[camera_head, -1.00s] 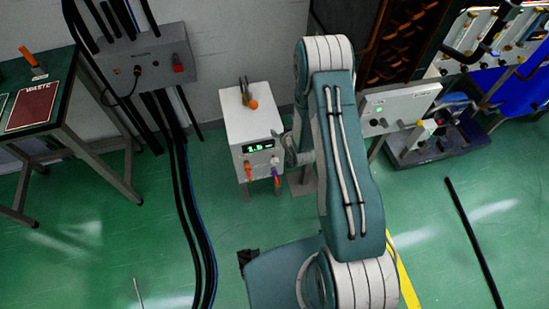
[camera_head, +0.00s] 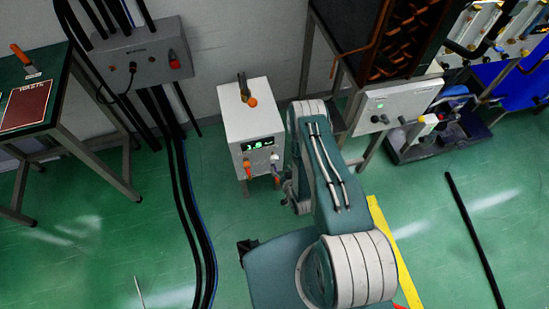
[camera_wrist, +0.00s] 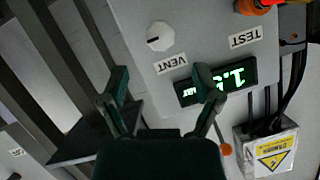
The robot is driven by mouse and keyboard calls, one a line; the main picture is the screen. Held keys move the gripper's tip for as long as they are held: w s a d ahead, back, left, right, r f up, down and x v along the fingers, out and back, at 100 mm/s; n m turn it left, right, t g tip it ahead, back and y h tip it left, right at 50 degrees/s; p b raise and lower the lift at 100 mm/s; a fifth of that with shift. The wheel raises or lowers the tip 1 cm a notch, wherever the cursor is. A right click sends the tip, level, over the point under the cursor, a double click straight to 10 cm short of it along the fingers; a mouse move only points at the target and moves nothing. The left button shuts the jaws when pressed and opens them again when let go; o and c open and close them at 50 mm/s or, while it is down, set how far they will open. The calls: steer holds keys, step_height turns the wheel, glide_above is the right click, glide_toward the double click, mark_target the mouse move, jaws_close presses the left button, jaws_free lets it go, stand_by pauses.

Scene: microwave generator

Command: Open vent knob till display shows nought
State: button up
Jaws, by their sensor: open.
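The vent knob (camera_wrist: 160,36) is a pale round dial with a dark mark, above an upside-down "VENT" label in the wrist view. In the head view a pale knob (camera_head: 274,158) shows on the box front, lower right of the display. The display (camera_wrist: 216,82) glows green; it seems to start with 1, but a finger partly covers it. It also shows in the head view (camera_head: 258,144). My gripper (camera_wrist: 161,84) is open and empty, its fingertips apart from the knob in the picture. In the head view my gripper (camera_head: 287,190) is at the box's lower right.
The white box (camera_head: 248,105) stands near the wall. A red-orange part (camera_wrist: 262,5) is by the "TEST" label. A boxed part with a yellow warning label (camera_wrist: 274,154) and cables are nearby. Black hoses (camera_head: 185,220) run along the floor at left. A bench (camera_head: 62,95) is farther left.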

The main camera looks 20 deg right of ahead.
mark_target(276, 160)
steer(key=x, duration=0.7)
steer(key=shift+w, duration=0.2)
jaws_close()
